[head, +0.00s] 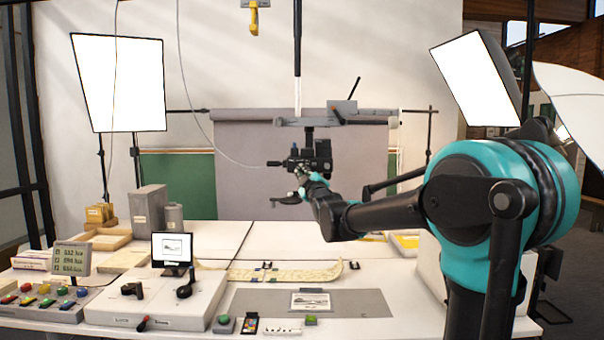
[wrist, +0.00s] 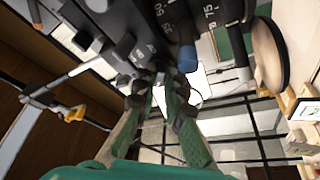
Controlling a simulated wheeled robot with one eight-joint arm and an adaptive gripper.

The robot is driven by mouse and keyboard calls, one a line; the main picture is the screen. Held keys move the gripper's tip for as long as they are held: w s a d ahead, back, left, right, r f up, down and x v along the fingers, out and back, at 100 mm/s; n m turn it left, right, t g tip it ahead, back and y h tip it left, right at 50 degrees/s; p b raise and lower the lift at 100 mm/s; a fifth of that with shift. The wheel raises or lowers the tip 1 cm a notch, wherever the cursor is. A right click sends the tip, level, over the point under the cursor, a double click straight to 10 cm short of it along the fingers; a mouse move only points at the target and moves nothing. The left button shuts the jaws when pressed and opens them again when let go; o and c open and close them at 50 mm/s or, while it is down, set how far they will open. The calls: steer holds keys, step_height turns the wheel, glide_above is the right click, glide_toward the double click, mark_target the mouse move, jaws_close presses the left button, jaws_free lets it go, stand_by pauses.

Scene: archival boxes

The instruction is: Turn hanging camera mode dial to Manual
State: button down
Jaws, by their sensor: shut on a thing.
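The hanging camera (head: 322,155) is a black body under an overhead mount in the middle of the head view. In the wrist view the dark camera body (wrist: 115,22) fills the top, with white marks and a lens-like part at the right. My gripper (head: 302,174) reaches up to the camera's underside from the right. In the wrist view the fingers of my gripper (wrist: 160,82) come together on a small dark part against the camera, which seems to be the mode dial. The fingertips mostly hide it, so its setting cannot be read.
A grey rail (head: 340,118) holds the camera above the table (head: 215,258). Below are a control console (head: 160,300), a small screen (head: 172,248), grey boxes (head: 149,210) and a long pale strip (head: 270,273). White light panels (head: 118,82) stand at both sides.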

steer(key=shift+m, duration=0.4)
steer(key=m+t+h, duration=0.1)
steer(key=m, duration=0.2)
steer(key=m+t+h, duration=0.1)
steer(key=m, duration=0.2)
steer(key=shift+a+f+h, duration=0.15)
steer(key=shift+a+h, duration=0.05)
steer(key=shift+h, duration=0.1)
steer(key=shift+a+m+t+h, duration=0.15)
steer(key=shift+m+h, duration=0.6)
steer(key=shift+m, duration=0.9)
steer(key=shift+m+t+h, duration=0.15)
steer(key=shift+m+h, duration=0.6)
steer(key=shift+m, duration=0.9)
steer(key=c, duration=1.6)
jaws_free()
steer(key=v, duration=1.2)
